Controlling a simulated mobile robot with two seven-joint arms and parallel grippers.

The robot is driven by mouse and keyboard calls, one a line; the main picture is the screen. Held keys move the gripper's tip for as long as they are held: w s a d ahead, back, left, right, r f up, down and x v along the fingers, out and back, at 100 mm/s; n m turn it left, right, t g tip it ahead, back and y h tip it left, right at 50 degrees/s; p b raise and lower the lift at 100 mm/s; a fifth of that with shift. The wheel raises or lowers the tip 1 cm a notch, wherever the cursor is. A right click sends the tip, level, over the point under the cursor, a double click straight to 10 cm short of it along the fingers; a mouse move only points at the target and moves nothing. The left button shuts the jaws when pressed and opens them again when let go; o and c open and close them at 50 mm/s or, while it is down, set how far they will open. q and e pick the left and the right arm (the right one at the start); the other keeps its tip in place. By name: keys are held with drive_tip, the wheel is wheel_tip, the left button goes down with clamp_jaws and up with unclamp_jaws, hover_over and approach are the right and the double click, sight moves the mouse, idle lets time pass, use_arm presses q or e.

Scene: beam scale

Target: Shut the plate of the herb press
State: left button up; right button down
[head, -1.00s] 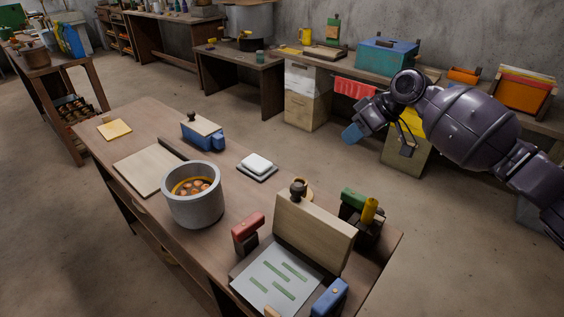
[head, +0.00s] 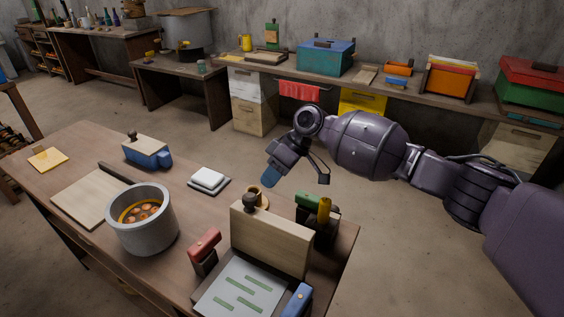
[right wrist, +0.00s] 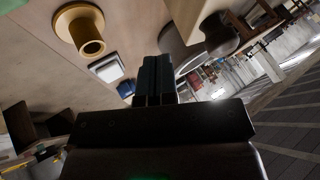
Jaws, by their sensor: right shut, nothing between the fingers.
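The herb press stands at the near right end of the wooden table in the head view. Its wooden plate (head: 270,241) is raised upright, with a dark knob (head: 250,201) on its top edge. The flat base (head: 240,289) in front of it carries several green herb strips. A red clamp (head: 205,250) stands left of the base and a blue clamp (head: 297,300) right of it. My right gripper (head: 269,180) is shut and empty, above and behind the plate, apart from it. Its dark fingers (right wrist: 154,78) are together in the right wrist view. My left gripper is not in view.
A tan flanged cup (right wrist: 88,38) shows near my fingers in the right wrist view. A rack with green and yellow handles (head: 318,212) stands behind the plate's right side. A grey pot (head: 142,225) and a small scale (head: 208,181) stand to the left.

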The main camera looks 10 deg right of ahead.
drive_tip(key=s, duration=0.1)
drive_tip(key=s+a+p, duration=0.1)
drive_tip(key=s+a, duration=0.1)
drive_tip(key=shift+s+a+r, duration=0.15)
drive_tip(key=shift+r, duration=0.1)
idle(0.4)
